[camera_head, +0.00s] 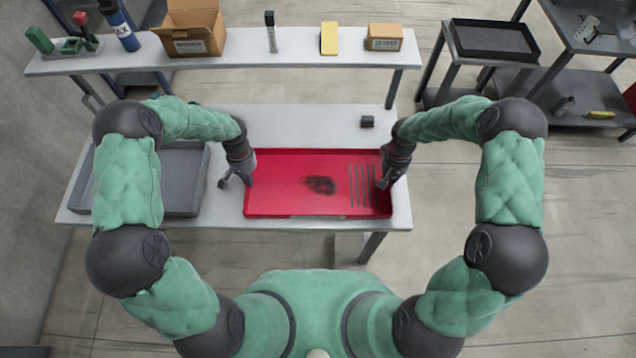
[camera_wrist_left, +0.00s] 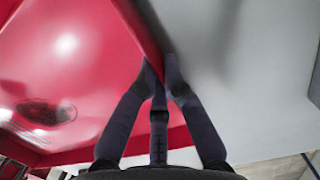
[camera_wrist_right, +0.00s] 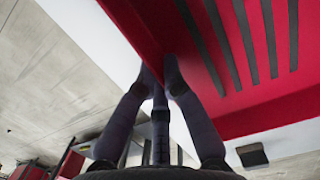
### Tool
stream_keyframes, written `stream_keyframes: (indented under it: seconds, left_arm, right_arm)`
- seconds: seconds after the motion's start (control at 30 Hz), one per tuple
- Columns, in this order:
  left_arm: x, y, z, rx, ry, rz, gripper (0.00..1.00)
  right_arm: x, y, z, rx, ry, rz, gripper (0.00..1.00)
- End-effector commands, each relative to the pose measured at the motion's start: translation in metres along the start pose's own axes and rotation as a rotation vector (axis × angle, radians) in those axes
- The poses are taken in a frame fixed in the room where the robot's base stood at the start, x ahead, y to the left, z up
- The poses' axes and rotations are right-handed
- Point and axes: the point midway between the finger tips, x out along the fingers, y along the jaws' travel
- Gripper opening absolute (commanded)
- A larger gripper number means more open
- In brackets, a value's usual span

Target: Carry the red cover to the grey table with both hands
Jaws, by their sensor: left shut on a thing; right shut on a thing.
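The red cover (camera_head: 280,185) is a shallow rectangular tray shape with a dark smudge in its middle and several dark slots near its right end. It appears level over the light grey table (camera_head: 260,120); I cannot tell whether it touches the top. My left gripper (camera_head: 240,182) is shut on the cover's left edge, also seen in the left wrist view (camera_wrist_left: 163,75). My right gripper (camera_head: 386,180) is shut on the cover's right edge, by the slots, also seen in the right wrist view (camera_wrist_right: 161,75).
An open grey bin (camera_head: 185,210) stands left of the cover. A small dark block (camera_head: 367,121) lies behind it. A raised shelf (camera_head: 220,62) with boxes and bottles runs across the back. A dark grey table (camera_head: 455,62) with a black tray (camera_head: 495,38) stands at the back right.

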Motion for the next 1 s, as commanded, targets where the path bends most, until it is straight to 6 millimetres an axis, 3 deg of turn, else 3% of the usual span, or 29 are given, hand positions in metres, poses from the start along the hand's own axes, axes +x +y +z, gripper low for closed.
stream_keyframes:
  seconds: [0.43,1.0]
  left_arm:
    - [-0.009,0.0,0.0,-0.001,0.002,0.0,0.0]
    - [-0.047,0.0,0.005,0.0,0.002,0.0,0.0]
  right_arm:
    - [-0.009,0.0,0.0,0.001,0.002,0.001,0.0]
    - [-0.047,0.0,0.005,0.001,0.002,0.0,0.0]
